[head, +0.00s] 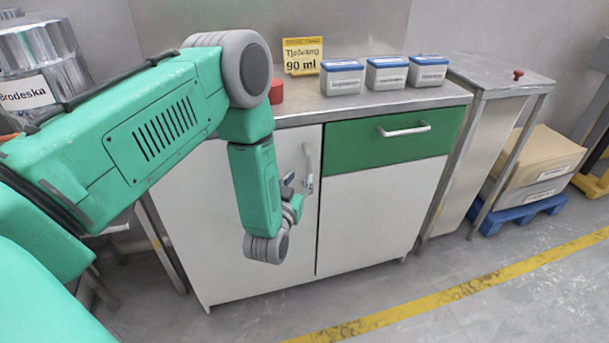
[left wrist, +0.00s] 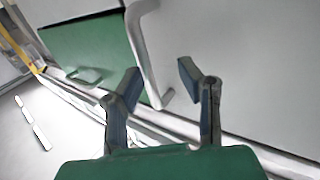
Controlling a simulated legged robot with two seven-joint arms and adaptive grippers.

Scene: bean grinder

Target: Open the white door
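The white door (head: 200,230) is the left front of a cabinet under a steel counter and looks closed. Its upright pale handle (head: 309,170) is near the door's right edge. My left gripper (head: 293,190) is in front of the door, beside the handle; my forearm hides part of the door. In the left wrist view my left gripper (left wrist: 160,78) is open. The handle (left wrist: 148,65) shows in the gap between its two fingers, and I cannot tell whether they touch it. The door's white face (left wrist: 235,55) fills the right side there. My right gripper is out of view.
Right of the door are a green drawer (head: 390,140) with a bar handle and a white panel (head: 375,215). Several blue-lidded tins, including one tin (head: 342,78), and a yellow sign (head: 303,56) stand on the counter. The floor (head: 400,300) in front is clear.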

